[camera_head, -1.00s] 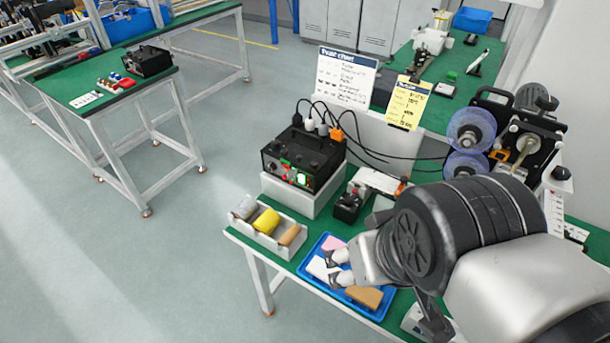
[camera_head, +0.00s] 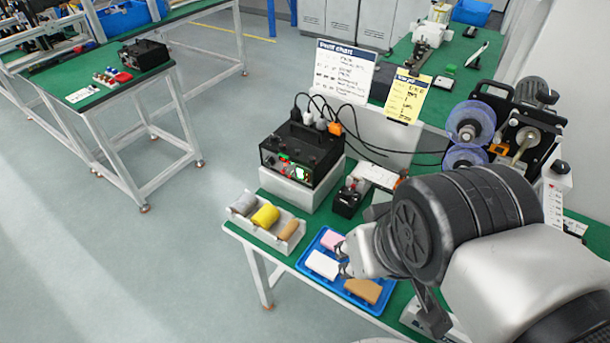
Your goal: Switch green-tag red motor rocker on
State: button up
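A black control box (camera_head: 302,153) stands on a white plinth at the back left of the near bench. Its front panel bears a small green tag (camera_head: 284,157), a small red part (camera_head: 283,170) close below it and a bright whitish-green spot (camera_head: 302,174). The rocker's position is too small to tell. My gripper (camera_head: 342,259) is to the lower right of the box, above the blue tray. Its two fingertips show apart, with nothing seen between them. It is clear of the box; my wrist hides part of the bench.
The blue tray (camera_head: 308,275) holds pink, white and brown blocks. A white rack (camera_head: 286,246) with rolls stands left of it. A small black device (camera_head: 348,199) and cables lie right of the box. Signs (camera_head: 345,72) and a spool machine (camera_head: 520,135) stand behind.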

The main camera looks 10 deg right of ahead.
grip_shut()
dwell(1.4)
